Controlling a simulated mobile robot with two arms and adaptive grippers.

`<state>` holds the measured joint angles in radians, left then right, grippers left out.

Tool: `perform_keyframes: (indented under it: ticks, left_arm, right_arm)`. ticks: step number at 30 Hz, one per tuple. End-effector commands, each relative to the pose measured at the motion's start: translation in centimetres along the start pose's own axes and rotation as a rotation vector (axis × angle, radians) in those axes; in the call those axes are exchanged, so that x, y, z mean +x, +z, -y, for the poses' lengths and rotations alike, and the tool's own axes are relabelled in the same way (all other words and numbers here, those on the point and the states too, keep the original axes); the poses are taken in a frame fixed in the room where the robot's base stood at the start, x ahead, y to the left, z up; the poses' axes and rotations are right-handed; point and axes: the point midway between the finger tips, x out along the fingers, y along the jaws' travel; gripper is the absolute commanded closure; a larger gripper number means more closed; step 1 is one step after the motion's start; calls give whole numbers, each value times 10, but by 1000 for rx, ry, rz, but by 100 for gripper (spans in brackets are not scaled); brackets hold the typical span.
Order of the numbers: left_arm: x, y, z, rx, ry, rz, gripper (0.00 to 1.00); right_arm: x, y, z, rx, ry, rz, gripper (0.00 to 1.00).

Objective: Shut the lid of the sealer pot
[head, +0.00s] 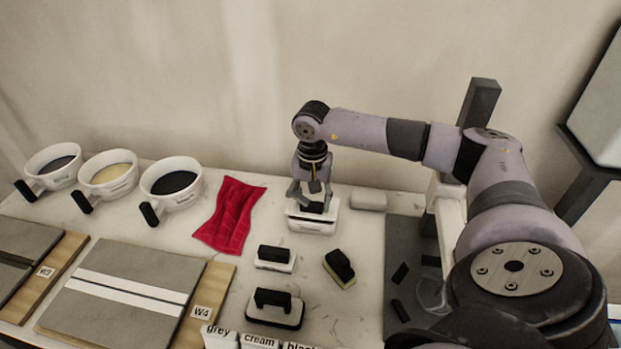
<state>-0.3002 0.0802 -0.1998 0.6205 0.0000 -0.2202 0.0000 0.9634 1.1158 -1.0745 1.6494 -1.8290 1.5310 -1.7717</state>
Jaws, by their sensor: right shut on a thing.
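A white box-like container (313,224) with a small label on its front stands towards the back of the table; it looks like the sealer pot. My right gripper (313,203) points down over it, its fingers closed around a dark piece at its top, which seems to be the lid's grip. The fingers partly hide the top, so I cannot tell how far the lid is open. My left gripper is not in view.
A pale block (368,199) lies just right of the pot, and a red cloth (230,214) to its left. Black-handled tools (275,265) and a dark-topped sponge (340,268) lie in front. Handled cups (171,182) stand at back left; a tiled board (126,290) is at front left.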

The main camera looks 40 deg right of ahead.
Motion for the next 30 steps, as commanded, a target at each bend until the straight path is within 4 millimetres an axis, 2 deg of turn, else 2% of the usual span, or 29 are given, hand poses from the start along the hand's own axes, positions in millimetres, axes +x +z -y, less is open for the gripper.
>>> perform_keyframes:
  ticks: [15, 23, 24, 30]
  left_arm:
    - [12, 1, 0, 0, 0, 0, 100]
    - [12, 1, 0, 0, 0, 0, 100]
    - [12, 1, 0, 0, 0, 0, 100]
    - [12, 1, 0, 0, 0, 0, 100]
  right_arm:
    - [17, 11, 1, -3, 1, 7, 67]
    - [18, 14, 0, -4, 3, 10, 67]
    - [18, 14, 0, -5, 3, 10, 52]
    - [18, 13, 0, -4, 3, 9, 38]
